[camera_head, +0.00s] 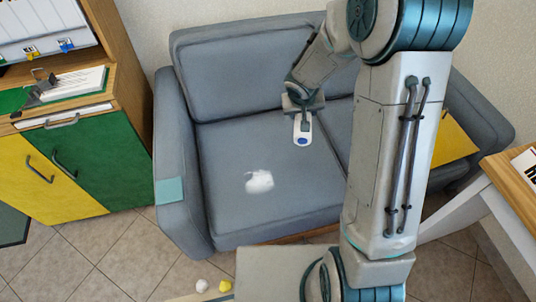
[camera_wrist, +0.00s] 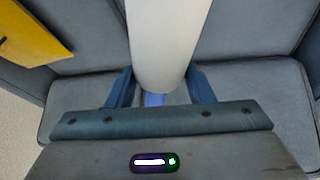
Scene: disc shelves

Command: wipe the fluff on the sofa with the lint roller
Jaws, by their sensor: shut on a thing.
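The fluff (camera_head: 259,181) is a white patch on the left seat cushion of the grey sofa (camera_head: 225,75). My gripper (camera_head: 302,112) is over the back part of the seat, to the right of and behind the fluff. It is shut on the lint roller (camera_head: 302,130), which shows as a white piece with a blue end below the gripper. In the wrist view the white roller (camera_wrist: 167,40) extends up from between my gripper's fingers (camera_wrist: 158,92). The fluff is not visible in the wrist view. I cannot tell whether the roller touches the cushion.
A wooden cabinet (camera_head: 110,90) with green and yellow doors stands left of the sofa. A white-legged table (camera_head: 505,195) is at the right. A teal patch (camera_head: 169,190) lies on the left armrest. A white and a yellow ball (camera_head: 225,286) are at the front.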

